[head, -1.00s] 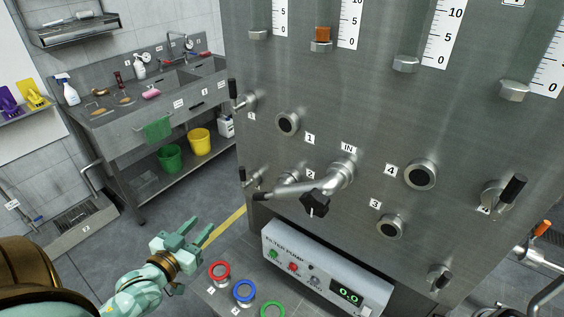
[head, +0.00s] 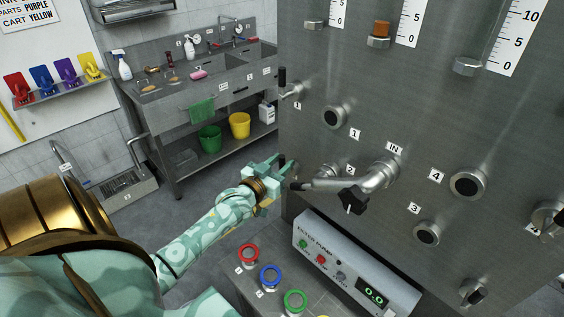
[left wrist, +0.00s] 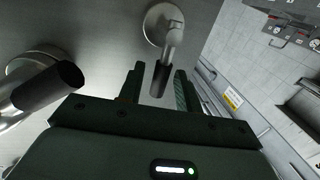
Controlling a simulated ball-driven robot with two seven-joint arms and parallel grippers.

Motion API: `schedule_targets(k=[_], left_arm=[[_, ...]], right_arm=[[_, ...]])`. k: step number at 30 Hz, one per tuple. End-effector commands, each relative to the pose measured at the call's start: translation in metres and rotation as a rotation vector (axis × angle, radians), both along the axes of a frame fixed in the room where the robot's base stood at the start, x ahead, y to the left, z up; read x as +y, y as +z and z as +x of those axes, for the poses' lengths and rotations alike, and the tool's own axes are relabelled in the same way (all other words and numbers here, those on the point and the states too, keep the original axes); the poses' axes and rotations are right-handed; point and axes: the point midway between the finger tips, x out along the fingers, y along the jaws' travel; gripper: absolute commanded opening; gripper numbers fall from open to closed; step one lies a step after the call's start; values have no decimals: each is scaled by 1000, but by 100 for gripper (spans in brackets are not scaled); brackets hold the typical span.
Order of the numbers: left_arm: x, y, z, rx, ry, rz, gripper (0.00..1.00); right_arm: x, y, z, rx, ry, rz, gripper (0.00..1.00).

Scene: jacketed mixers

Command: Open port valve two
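The small lever valve low on the left of the steel panel shows in the left wrist view, with a round steel base and a black-tipped handle (left wrist: 161,78). My left gripper (head: 280,170) is at that valve in the head view and hides most of it. In the left wrist view, the fingers of the left gripper (left wrist: 158,88) are open, one on each side of the black handle tip, with visible gaps. I cannot read the valve's number now. My right gripper is not in view.
The IN pipe (head: 376,178) with its black knob (head: 353,200) juts out just right of the left gripper. The upper lever valve (head: 290,90) is above it. The filter pump box (head: 350,268) and coloured rings (head: 270,276) are below. The sink bench (head: 200,95) stands behind.

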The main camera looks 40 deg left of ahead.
Motion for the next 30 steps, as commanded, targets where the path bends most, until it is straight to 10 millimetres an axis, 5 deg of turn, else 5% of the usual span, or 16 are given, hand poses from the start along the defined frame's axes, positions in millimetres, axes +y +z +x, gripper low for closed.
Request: schedule_targets(k=[11,15,30], left_arm=[[1,0,8,1,0,1,34],[1,0,8,1,0,1,0],[6,2,8,9,0,-87,0]], right_arm=[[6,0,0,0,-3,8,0],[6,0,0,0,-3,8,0],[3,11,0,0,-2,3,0]])
